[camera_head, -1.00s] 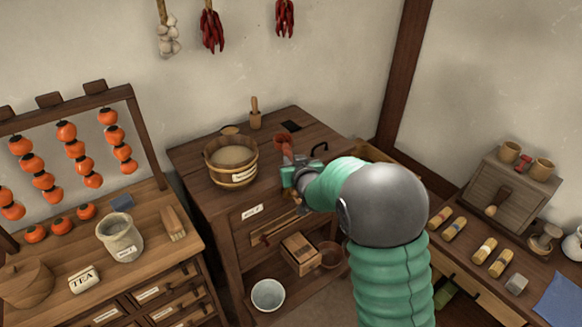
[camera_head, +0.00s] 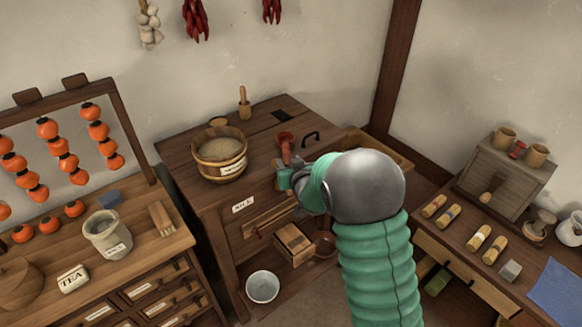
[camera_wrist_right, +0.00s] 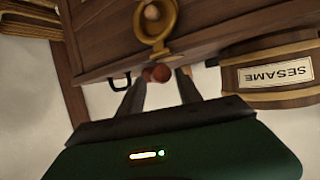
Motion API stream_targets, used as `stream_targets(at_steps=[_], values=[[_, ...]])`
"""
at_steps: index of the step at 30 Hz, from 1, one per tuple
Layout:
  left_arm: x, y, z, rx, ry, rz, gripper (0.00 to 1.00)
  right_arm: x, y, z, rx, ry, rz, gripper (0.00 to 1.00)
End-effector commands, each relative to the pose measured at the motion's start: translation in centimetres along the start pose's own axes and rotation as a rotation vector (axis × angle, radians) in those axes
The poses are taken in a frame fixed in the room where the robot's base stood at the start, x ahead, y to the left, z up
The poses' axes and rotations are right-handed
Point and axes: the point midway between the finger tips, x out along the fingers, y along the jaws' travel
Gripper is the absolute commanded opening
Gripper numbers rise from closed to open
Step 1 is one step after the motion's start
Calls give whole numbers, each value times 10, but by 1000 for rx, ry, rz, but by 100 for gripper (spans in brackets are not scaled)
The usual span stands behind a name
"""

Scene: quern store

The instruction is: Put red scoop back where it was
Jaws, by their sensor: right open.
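The red scoop (camera_head: 285,145) shows at the front part of the brown cabinet's top (camera_head: 262,135), right of the sesame tub, bowl away from me and handle toward my right gripper. My right gripper (camera_head: 284,176) is open, just short of the handle at the cabinet's front edge. In the right wrist view, which is upside down, a small reddish rounded end (camera_wrist_right: 156,73), likely the handle's, shows between the two dark fingers (camera_wrist_right: 158,92). Whether they touch it I cannot tell. The rest of the scoop is hard to make out there. My left gripper is not in view.
The wooden sesame tub (camera_head: 220,165) stands left of the scoop and shows in the wrist view (camera_wrist_right: 270,75). A black handle (camera_head: 311,136) is at the right on the cabinet top. A brass ring (camera_wrist_right: 156,35) shows near my fingers. A white bowl (camera_head: 262,287) sits below.

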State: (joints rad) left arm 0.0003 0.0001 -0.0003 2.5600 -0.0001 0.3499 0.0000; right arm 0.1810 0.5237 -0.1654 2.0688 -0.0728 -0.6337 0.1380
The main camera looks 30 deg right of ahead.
Motion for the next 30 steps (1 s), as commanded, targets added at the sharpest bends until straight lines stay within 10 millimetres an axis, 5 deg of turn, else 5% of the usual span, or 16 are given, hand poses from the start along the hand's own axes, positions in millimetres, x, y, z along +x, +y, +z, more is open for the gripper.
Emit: stream_targets(at_steps=[12,20,23,25,30], values=[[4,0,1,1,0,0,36,-98,-5,-2,-3,5,0,41],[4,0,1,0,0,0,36,-114,-4,2,-4,-8,-2,41],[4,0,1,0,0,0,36,-121,-22,30,-19,-127,-36,41],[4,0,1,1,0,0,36,-141,-48,73,-52,-305,-82,41],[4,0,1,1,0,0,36,-225,-88,171,-185,-758,-181,41]])
